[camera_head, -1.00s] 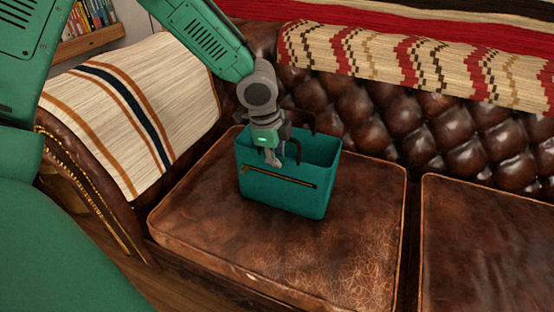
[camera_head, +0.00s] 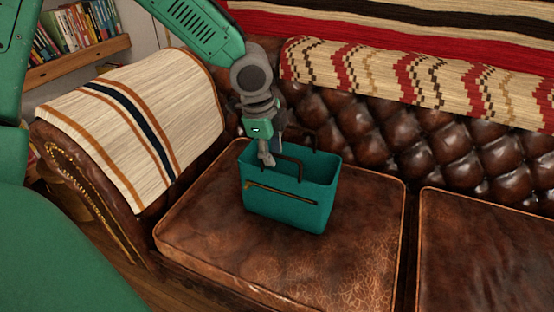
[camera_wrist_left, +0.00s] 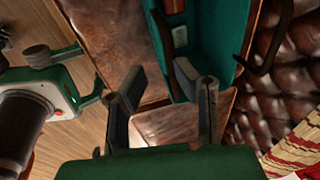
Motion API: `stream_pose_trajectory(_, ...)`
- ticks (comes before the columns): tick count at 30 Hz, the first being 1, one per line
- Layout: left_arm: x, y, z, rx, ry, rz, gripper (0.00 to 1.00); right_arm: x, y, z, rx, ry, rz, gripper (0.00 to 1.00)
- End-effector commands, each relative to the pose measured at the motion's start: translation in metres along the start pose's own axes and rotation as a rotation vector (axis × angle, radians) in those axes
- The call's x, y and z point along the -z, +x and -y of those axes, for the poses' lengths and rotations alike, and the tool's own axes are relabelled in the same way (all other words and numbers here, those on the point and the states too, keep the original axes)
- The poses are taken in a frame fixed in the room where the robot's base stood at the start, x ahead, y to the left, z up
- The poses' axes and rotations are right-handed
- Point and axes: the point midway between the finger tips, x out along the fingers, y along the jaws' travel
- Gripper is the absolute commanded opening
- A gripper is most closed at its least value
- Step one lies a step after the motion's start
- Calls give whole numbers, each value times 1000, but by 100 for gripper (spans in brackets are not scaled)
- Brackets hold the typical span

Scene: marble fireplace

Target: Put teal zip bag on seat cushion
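The teal zip bag (camera_head: 300,208) stands upright on the brown leather seat cushion (camera_head: 340,262), open at the top, with a zip across its front and two dark handles. My left gripper (camera_head: 266,158) is at the bag's left rim, beside the front handle. In the left wrist view its fingers (camera_wrist_left: 155,85) are apart, with cushion and part of the bag (camera_wrist_left: 222,35) visible beyond them. The handle (camera_wrist_left: 275,45) is clear of the fingers there.
A striped blanket (camera_head: 140,120) covers the sofa's left arm. The tufted backrest (camera_head: 400,145) rises behind the bag under a patterned throw (camera_head: 390,80). A second cushion (camera_head: 490,255) lies to the right. The cushion is bare right of the bag.

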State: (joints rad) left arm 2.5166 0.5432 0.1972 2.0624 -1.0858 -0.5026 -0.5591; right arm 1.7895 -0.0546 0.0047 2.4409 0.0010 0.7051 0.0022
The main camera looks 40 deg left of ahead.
Motion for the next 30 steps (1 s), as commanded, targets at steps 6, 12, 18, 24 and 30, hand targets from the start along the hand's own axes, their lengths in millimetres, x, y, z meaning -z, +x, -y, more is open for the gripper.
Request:
stream_pose_trajectory(6,0,-32,0,0,-1,-1,26,1,-15,0,0,0,0,0)
stream_pose_trajectory(12,0,-34,-2,-6,-4,-2,26,1,-16,0,0,0,0,0)
stream_pose_trajectory(18,26,29,-69,-148,-214,-60,26,1,-16,0,0,0,0,0)
stream_pose_trajectory(24,34,123,-198,-271,-773,-16,26,1,-15,0,0,0,0,0)
stream_pose_trajectory(30,-9,161,-280,-143,-1158,128,26,1,-16,0,0,0,0,0)
